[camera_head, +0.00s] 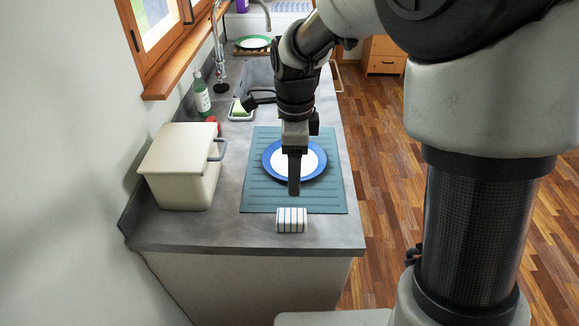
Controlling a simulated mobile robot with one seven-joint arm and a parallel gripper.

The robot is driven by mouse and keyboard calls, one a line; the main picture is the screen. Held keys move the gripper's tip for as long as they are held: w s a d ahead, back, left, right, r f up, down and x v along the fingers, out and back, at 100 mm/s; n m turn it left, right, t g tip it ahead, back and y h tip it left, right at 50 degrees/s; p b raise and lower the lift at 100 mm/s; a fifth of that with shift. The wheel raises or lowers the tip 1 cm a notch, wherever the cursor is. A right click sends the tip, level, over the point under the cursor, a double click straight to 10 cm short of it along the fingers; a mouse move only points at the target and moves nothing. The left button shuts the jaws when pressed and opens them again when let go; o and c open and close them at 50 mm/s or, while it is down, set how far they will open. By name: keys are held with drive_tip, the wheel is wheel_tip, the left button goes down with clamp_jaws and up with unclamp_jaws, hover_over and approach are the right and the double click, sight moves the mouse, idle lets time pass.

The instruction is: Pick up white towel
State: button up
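The white towel (291,220) is a small folded bundle with dark stripes. It lies on the grey counter near its front edge, just in front of the teal mat. My gripper (294,190) points down above the mat and plate, a little behind and above the towel, and appears apart from it. The fingers are seen edge-on as one dark shape, so I cannot tell whether they are open or shut. Nothing is visible hanging from them.
A blue-rimmed white plate (310,168) lies on the teal mat (330,198). A cream box with a handle (178,170) stands to the left by the wall. A green bottle (202,95) and a small dish (240,112) are farther back. Bare counter lies around the towel.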

approach(292, 214)
drive_tip(key=f, duration=0.5)
drive_tip(key=shift+d, duration=0.25)
drive_tip(key=shift+s+a+f, duration=0.1)
drive_tip(key=shift+a+f, duration=0.1)
drive_tip(key=shift+f, duration=1.15)
drive_tip(key=shift+s+a+f, duration=0.1)
drive_tip(key=shift+a+f, duration=0.05)
drive_tip(key=shift+f, duration=1.15)
drive_tip(key=shift+w, duration=0.1)
drive_tip(key=c, duration=1.1)
wheel_tip(292, 214, up, 10)
drive_tip(key=shift+r, duration=0.1)
drive_tip(key=shift+c, duration=0.2)
